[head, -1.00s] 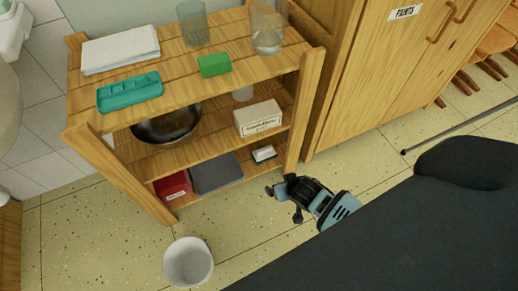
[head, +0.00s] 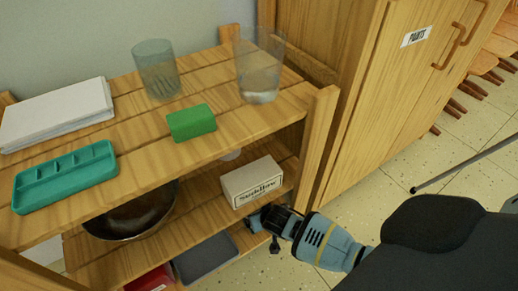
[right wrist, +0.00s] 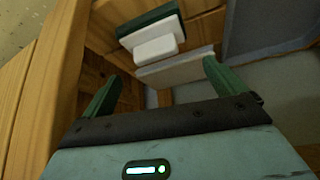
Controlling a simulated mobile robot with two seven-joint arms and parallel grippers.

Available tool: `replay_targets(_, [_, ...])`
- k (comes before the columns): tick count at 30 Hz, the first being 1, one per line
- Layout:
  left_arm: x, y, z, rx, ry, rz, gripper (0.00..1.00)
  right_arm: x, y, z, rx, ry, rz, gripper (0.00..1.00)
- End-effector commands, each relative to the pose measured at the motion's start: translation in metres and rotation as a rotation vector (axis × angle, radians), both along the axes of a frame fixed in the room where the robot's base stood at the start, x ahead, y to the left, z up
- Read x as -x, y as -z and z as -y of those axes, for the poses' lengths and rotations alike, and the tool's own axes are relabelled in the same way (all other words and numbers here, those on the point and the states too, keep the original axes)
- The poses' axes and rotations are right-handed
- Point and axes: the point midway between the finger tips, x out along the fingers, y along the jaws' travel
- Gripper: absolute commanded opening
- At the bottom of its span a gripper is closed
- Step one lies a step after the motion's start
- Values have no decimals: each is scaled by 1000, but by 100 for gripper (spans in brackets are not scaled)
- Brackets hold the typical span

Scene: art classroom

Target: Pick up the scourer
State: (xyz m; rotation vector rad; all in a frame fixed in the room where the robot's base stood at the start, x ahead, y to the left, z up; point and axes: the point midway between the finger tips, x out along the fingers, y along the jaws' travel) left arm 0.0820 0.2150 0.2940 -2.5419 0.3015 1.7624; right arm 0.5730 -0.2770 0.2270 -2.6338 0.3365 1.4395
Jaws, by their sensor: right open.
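The dark green and white block that looks like the scourer (right wrist: 155,45) lies in the right wrist view, ahead of the fingers, near the top. My left gripper is not in view.
The wooden shelf unit (head: 150,102) has a post close to my right gripper. Its top holds a green block (head: 191,122), a teal tray (head: 66,178), white paper (head: 55,113) and two glasses. A labelled box (head: 252,181) sits above the gripper. A cupboard (head: 365,90) stands right.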

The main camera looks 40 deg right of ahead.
Motion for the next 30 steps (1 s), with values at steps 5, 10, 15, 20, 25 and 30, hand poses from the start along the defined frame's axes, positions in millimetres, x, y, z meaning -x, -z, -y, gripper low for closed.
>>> replay_targets(5, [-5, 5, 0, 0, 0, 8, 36, -3, 7, 2, 0, 0, -1, 96])
replay_targets(10, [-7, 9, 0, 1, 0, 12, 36, -6, 12, 4, 2, 0, 1, 96])
replay_targets(15, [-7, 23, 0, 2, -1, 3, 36, -14, 28, 9, 1, -2, -1, 96])
replay_targets(20, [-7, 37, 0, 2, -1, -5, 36, -24, 45, 14, 1, 0, -1, 96])
replay_targets(25, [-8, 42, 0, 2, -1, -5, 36, -29, 51, 15, -1, -1, 0, 96])
replay_targets(30, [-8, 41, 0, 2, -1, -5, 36, -29, 49, 15, -1, -1, 0, 96])
